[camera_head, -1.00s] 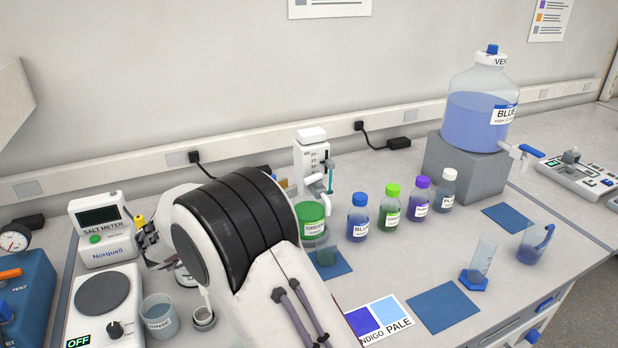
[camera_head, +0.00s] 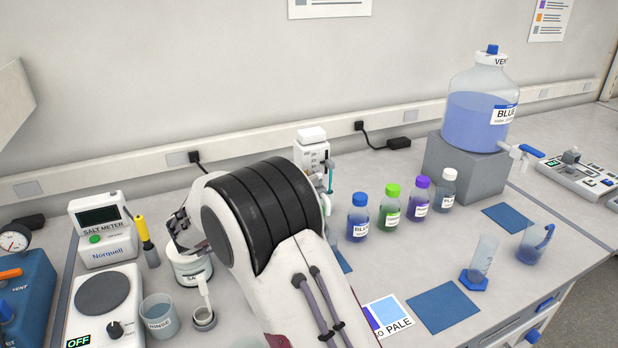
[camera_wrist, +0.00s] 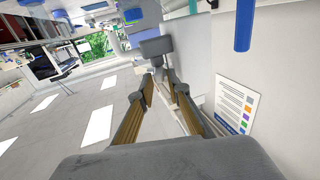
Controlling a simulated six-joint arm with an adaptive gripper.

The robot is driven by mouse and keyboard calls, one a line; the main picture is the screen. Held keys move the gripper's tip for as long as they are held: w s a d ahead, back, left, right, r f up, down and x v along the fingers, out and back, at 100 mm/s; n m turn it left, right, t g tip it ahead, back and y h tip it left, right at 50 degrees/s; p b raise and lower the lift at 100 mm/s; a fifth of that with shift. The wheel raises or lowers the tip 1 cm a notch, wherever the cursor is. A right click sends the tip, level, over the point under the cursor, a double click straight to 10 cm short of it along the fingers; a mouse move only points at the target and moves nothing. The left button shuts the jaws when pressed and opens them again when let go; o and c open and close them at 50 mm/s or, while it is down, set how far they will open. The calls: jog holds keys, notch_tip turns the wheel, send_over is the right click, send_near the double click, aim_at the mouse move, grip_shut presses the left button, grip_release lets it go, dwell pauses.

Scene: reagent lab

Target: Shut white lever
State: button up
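I cannot make out a separate white lever with certainty. A white dispenser (camera_head: 311,155) stands behind my arm, and its lower part is hidden. The large blue carboy (camera_head: 477,117) at the right has a white tap (camera_head: 511,149) with a blue handle (camera_head: 531,151). My gripper (camera_head: 176,228) is left of the arm, above or beside the white salt jar (camera_head: 192,266), far from the tap. In the wrist view my gripper (camera_wrist: 159,84) shows two fingers with a gap between them and nothing clearly held. A dark grey block (camera_wrist: 156,46) shows beyond the tips.
Several capped bottles, including a blue-capped one (camera_head: 358,217), stand right of my arm. The salt meter (camera_head: 100,230), a yellow-handled tool (camera_head: 142,228), a hotplate (camera_head: 104,294) and a rinse beaker (camera_head: 159,316) are at left. Two glass vessels stand at right.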

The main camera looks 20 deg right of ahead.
jog(key=shift+x, duration=1)
grip_shut()
jog(key=shift+w+m+g+h, duration=0.2)
jog(key=shift+m+g, duration=0.4)
jog(key=shift+g, duration=0.3)
jog(key=shift+w+m+g+h, duration=0.1)
jog(key=shift+m+g+h, duration=0.1)
jog(key=shift+m+g, duration=0.55)
grip_release()
jog(key=shift+s+n+t+y, duration=0.15)
jog(key=shift+n+t, duration=0.5)
jog(key=shift+t, duration=0.15)
jog(key=shift+s+n+t+y, duration=0.15)
jog(key=shift+s+n+t, duration=0.05)
jog(key=shift+n+t, duration=0.5)
